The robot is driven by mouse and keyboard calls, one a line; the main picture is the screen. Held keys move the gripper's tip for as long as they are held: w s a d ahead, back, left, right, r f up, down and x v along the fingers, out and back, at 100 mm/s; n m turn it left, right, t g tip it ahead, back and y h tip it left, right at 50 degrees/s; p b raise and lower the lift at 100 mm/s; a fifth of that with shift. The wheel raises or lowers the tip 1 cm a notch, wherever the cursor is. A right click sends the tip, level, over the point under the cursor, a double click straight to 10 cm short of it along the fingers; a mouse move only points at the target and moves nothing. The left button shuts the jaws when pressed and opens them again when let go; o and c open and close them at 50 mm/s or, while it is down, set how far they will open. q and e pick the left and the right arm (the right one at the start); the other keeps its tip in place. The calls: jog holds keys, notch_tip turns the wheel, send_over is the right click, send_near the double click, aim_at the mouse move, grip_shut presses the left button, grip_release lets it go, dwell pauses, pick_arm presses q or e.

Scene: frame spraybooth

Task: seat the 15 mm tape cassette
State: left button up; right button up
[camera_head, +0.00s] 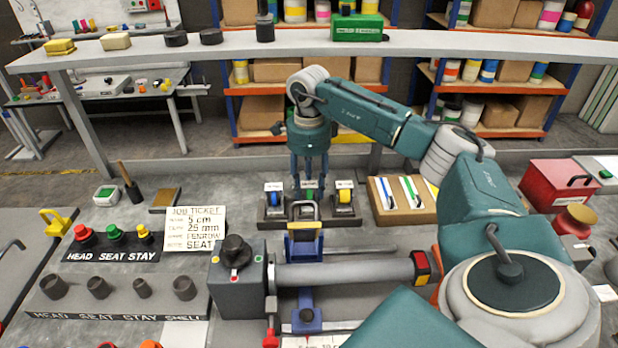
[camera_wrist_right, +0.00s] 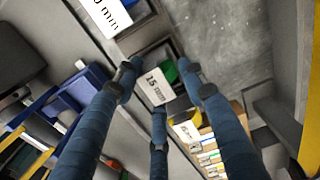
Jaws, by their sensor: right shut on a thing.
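The 15 mm tape cassette (camera_wrist_right: 155,86) has a white label and some green in the right wrist view. It is between the fingers of my right gripper (camera_head: 309,192), which is shut on it and points down. In the head view it is at the middle place of a dark rack (camera_head: 267,219), largely hidden by the fingers. I cannot tell whether it is raised off the rack. A cassette with blue (camera_head: 273,199) stands to its left and one with yellow (camera_head: 344,197) to its right. My left gripper is not in view.
A blue and yellow fixture (camera_head: 304,244) stands just in front of the rack, beside a grey box with a knob (camera_head: 238,277). A job ticket (camera_head: 194,228) stands to the left. A tray with coloured strips (camera_head: 402,200) is right of the rack. A raised shelf (camera_head: 480,46) crosses behind.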

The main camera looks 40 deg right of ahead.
jog(key=shift+f, duration=0.2)
dwell(0.3)
jog(key=o, duration=1.8)
jog(key=shift+r+p, duration=2.35)
jog(key=shift+r, duration=0.65)
